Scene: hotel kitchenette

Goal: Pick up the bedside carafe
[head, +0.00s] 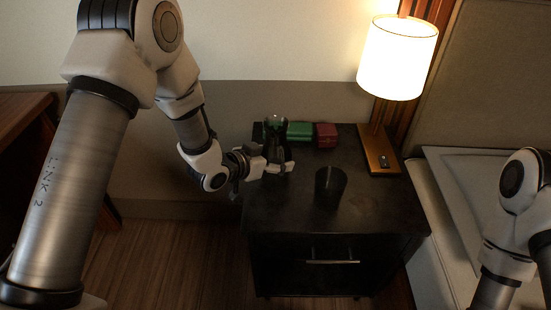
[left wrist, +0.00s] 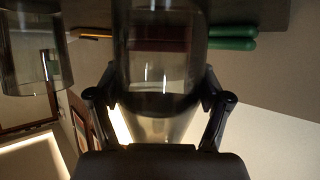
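The bedside carafe (head: 275,128) is dark, see-through glass and stands upright at the back left of the black nightstand (head: 375,210). My left gripper (head: 280,168) comes in from the left, with its fingers at the carafe's lower part. In the left wrist view, the carafe (left wrist: 160,60) fills the space between the two fingers (left wrist: 160,85), one at each side. The fingers lie very close to the glass; I cannot tell whether they press on it. My right arm shows at the right edge, but its gripper is out of view.
A dark tumbler (head: 330,186) stands right of the carafe, near the nightstand's middle. A lit lamp (head: 397,60) stands at the back right on a wooden base. A bed (head: 470,190) adjoins on the right.

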